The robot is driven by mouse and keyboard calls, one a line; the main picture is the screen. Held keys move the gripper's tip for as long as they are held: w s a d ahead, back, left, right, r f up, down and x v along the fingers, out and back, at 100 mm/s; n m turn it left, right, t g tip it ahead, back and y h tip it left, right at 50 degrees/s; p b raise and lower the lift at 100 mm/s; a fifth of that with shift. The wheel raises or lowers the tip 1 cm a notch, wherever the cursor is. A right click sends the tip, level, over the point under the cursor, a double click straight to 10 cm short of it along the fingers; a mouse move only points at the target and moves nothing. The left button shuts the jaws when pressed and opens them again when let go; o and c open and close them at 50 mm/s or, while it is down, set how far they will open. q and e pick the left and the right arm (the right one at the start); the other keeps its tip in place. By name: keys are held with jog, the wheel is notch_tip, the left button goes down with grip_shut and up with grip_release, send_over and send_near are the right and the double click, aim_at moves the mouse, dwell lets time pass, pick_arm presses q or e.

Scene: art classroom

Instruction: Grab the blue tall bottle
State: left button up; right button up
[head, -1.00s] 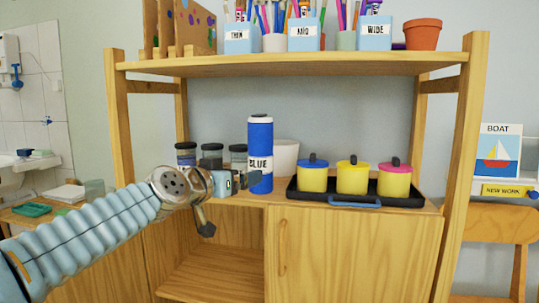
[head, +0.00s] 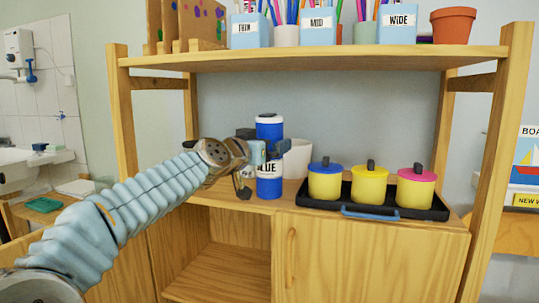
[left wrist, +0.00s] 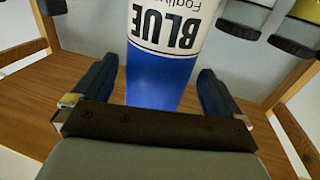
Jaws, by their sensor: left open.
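The blue tall bottle (head: 269,187) with a white "BLUE" label stands upright on the cabinet shelf, left of the black tray. My left gripper (head: 262,158) reaches in from the left and covers part of the bottle's middle. In the left wrist view the bottle (left wrist: 155,80) stands between the two fingers of my left gripper (left wrist: 157,90), which are apart, with visible space on both sides. My right gripper is in neither view.
A black tray (head: 372,212) with three yellow pots (head: 369,188) is right of the bottle. A white container (head: 298,160) stands behind it. Jars (left wrist: 246,17) stand near the bottle in the left wrist view. An upper shelf (head: 320,58) spans above.

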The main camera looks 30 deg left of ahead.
pick_arm(q)
jog(key=w+p, duration=0.1)
jog(key=w, duration=0.2)
jog(key=shift+w+d, duration=0.1)
jog(key=shift+w, duration=0.3)
jog(key=shift+c, duration=0.3)
jog(key=shift+r, duration=0.1)
jog(key=c, duration=1.4)
jog(key=shift+r, duration=0.15)
jog(key=shift+c, duration=0.5)
